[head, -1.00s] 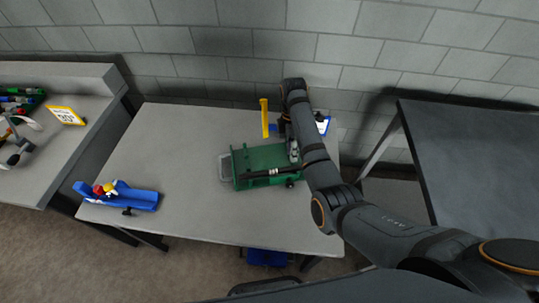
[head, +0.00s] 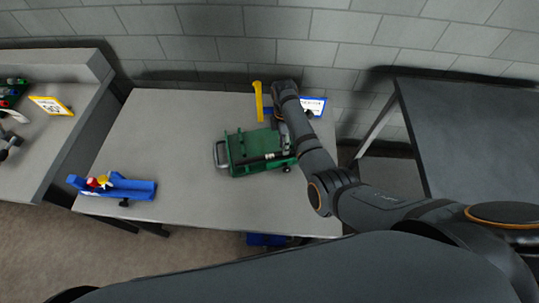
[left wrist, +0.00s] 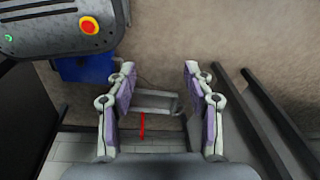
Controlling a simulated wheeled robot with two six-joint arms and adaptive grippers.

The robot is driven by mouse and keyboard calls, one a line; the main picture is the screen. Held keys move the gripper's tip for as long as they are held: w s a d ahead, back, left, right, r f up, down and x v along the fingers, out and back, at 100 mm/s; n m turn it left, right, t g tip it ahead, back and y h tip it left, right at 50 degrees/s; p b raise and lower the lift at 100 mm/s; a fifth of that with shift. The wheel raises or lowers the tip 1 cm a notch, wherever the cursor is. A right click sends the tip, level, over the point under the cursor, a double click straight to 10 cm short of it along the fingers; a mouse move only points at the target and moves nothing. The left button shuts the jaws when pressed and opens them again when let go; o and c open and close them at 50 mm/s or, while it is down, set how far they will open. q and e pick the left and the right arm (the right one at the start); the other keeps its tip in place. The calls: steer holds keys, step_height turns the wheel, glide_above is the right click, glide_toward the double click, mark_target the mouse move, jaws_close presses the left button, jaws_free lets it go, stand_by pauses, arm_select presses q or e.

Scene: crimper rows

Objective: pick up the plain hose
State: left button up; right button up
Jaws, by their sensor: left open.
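A dark, thin hose-like piece (head: 258,158) lies across the green tray (head: 238,152) on the middle table; I cannot tell whether it is the plain hose. My right gripper (head: 284,138) is over the tray's right end, largely hidden by its own arm, so its jaws do not show clearly. My left gripper (left wrist: 160,68) shows in the left wrist view, open, with nothing between its fingertips. Floor and a grey frame with a red strip show beyond its fingers.
A blue holder (head: 130,189) with red, white and yellow pieces is at the table's left. A yellow upright (head: 259,101) and a blue-edged sign (head: 313,105) stand at the back. A shelf (head: 55,145) is left, a dark table (head: 470,140) right.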

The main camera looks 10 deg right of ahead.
steer(key=shift+x, duration=1.1)
steer(key=shift+f, duration=0.15)
jaws_close()
arm_select(q)
steer(key=shift+s+r, duration=0.1)
steer(key=shift+s, duration=0.8)
